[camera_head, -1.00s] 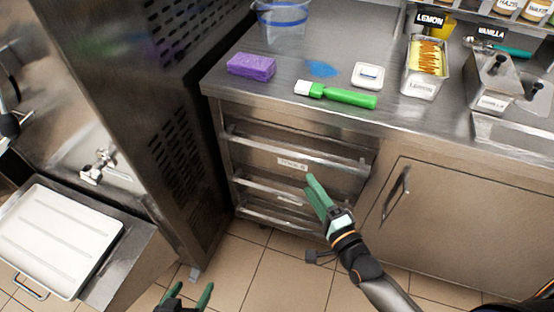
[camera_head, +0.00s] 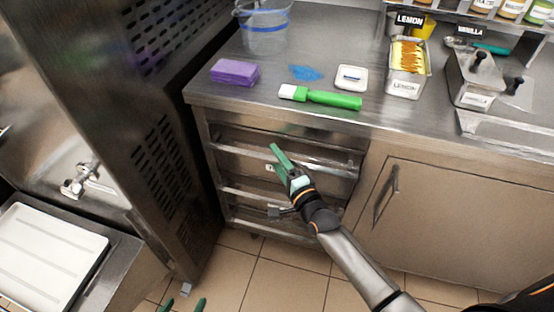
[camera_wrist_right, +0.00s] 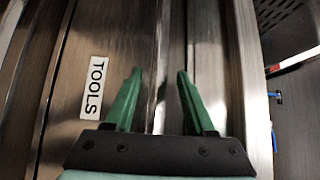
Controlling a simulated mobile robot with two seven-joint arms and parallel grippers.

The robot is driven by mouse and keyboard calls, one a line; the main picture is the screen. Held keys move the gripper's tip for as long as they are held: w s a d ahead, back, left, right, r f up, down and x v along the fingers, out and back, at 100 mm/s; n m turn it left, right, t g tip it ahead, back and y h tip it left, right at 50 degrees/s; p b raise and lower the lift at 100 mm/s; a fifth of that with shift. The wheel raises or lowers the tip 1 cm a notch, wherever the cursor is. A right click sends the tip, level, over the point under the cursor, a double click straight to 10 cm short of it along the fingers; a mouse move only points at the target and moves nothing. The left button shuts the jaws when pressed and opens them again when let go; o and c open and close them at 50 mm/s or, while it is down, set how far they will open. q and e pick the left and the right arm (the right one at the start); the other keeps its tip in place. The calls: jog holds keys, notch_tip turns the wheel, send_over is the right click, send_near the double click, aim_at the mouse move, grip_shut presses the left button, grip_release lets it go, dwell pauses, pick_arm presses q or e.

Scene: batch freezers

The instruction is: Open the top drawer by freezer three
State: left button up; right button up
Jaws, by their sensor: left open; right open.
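The steel drawer stack sits under the counter beside the tall dark freezer. Its top drawer (camera_head: 235,134) looks shut, with a long horizontal handle bar (camera_head: 330,168) across its front. My right gripper (camera_head: 279,155) is open in front of this drawer, its green fingers at the height of the bar and covering part of the front. In the right wrist view a white TOOLS label (camera_wrist_right: 95,88) lies left of the open fingers (camera_wrist_right: 159,76), and a metal bar edge runs between them; contact cannot be told. My left gripper (camera_head: 183,304) is open and empty at the bottom edge.
On the counter (camera_head: 215,95) lie a purple sponge (camera_head: 235,73), a green-handled brush (camera_head: 330,99), a clear tub (camera_head: 263,28) and a lemon pan (camera_head: 405,83). A cabinet door (camera_head: 450,220) is right of the drawers. A white tray (camera_head: 45,258) stands at lower left.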

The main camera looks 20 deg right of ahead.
jog(key=shift+c, duration=0.2)
grip_shut()
dwell(0.3)
dwell(1.0)
